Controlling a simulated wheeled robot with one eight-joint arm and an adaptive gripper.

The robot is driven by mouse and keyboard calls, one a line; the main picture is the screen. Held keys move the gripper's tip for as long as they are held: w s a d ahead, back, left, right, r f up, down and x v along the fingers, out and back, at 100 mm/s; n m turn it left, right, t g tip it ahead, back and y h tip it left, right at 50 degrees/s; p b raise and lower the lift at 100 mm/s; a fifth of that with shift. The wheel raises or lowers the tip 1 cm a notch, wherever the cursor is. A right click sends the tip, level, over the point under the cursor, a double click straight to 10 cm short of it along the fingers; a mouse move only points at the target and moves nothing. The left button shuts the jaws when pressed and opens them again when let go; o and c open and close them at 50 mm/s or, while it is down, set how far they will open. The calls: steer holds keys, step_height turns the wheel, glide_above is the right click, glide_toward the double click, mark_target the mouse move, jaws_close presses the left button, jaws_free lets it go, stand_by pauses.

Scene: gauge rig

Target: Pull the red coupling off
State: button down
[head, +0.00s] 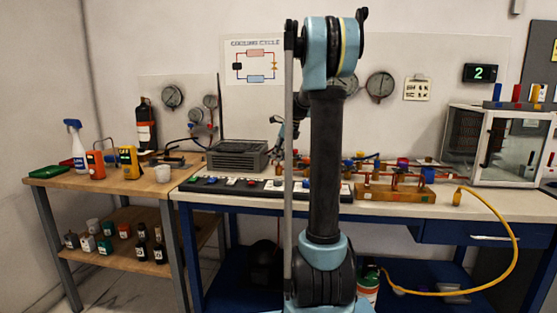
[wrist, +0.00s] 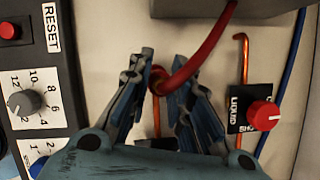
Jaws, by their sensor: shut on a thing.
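In the wrist view, my gripper (wrist: 164,72) is shut on the red coupling (wrist: 161,84) at the end of a thick red hose (wrist: 207,52). The hose curves up and right from between the fingers. A copper pipe end (wrist: 157,120) shows below the coupling. The fingers hide part of the coupling, and I cannot tell whether it is still seated on the pipe. In the head view, my own arm hides the gripper and the coupling.
A control panel with a grey dial (wrist: 24,102) and a RESET button (wrist: 10,30) is close on the left. On the right stand a copper pipe (wrist: 243,75), a red knob (wrist: 262,115) and a blue line (wrist: 284,80). A grey box (wrist: 265,8) borders the top.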

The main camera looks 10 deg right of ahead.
steer(key=shift+r, duration=1.75)
steer(key=shift+s, duration=0.1)
